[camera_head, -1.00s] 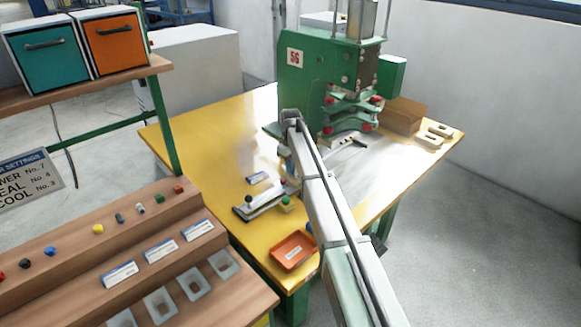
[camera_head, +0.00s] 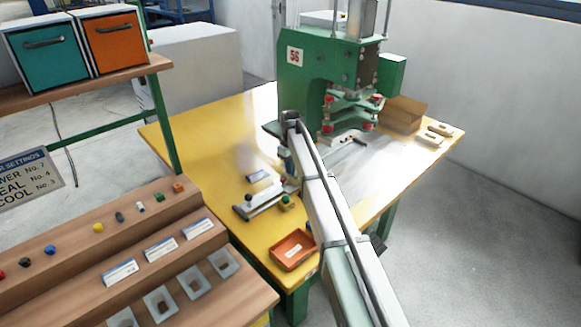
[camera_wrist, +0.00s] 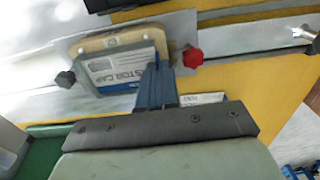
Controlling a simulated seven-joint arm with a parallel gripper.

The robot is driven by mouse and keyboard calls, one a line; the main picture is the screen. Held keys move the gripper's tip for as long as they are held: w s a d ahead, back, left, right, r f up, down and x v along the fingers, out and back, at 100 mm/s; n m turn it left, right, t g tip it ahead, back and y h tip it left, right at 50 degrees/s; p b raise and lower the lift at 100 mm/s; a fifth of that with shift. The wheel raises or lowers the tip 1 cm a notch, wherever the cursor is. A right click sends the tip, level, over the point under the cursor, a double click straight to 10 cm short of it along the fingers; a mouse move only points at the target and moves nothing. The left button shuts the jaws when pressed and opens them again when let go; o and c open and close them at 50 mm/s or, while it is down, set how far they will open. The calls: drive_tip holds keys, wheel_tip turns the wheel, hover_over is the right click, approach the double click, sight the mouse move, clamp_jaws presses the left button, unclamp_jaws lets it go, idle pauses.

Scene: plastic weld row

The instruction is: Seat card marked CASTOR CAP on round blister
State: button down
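The card marked CASTOR CAP (camera_wrist: 117,70) shows in the wrist view with only "STOR CAP" readable. My gripper (camera_wrist: 157,72) has its blue fingers close together at the card's right end, and they look shut on it. The card lies over a tan, round-cornered frame (camera_wrist: 96,43) on a grey plate; I cannot tell whether it touches it. The round blister is not clearly visible, hidden by the card or fingers. In the head view my arm hides most of the gripper and the card.
A red knob (camera_wrist: 193,57) stands close right of the fingers. Another card (camera_head: 258,176) lies on the yellow table (camera_head: 215,130). The green press (camera_head: 318,75) stands behind, an orange tray (camera_head: 292,249) in front.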

drive_tip(key=c, duration=1.8)
unclamp_jaws()
drive_tip(key=shift+f, duration=0.1)
drive_tip(key=o, duration=0.5)
drive_tip(key=shift+c, duration=0.4)
drive_tip(key=c, duration=0.3)
drive_tip(key=shift+c, duration=0.2)
drive_tip(key=shift+r, duration=3.5)
